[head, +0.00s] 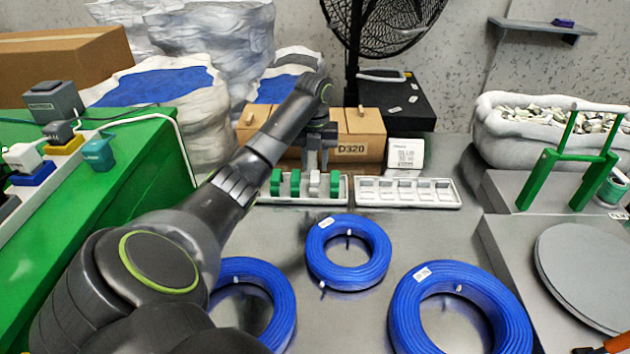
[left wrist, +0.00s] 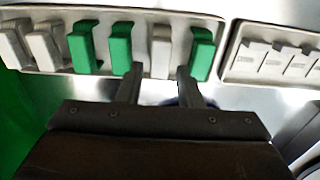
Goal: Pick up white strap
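A white strap (head: 314,182) stands upright among green straps (head: 276,182) in a white slotted tray (head: 345,190). My left gripper (head: 316,168) is over this tray, pointing down. In the left wrist view, the fingers of the left gripper (left wrist: 158,82) are open and apart. The white strap (left wrist: 161,52) shows between and just beyond the fingertips, with a green strap (left wrist: 121,48) to its left and another green strap (left wrist: 202,52) to its right. Two more white straps (left wrist: 44,47) stand at the tray's left end. I cannot tell whether the fingers touch any strap. My right gripper is not in view.
An empty-looking white slotted tray (head: 408,204) lies to the right. Blue cable coils (head: 348,276) lie on the grey table in front. Cardboard boxes (head: 362,150) and a small white box (head: 405,153) stand behind. A green surface (head: 150,170) is at the left.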

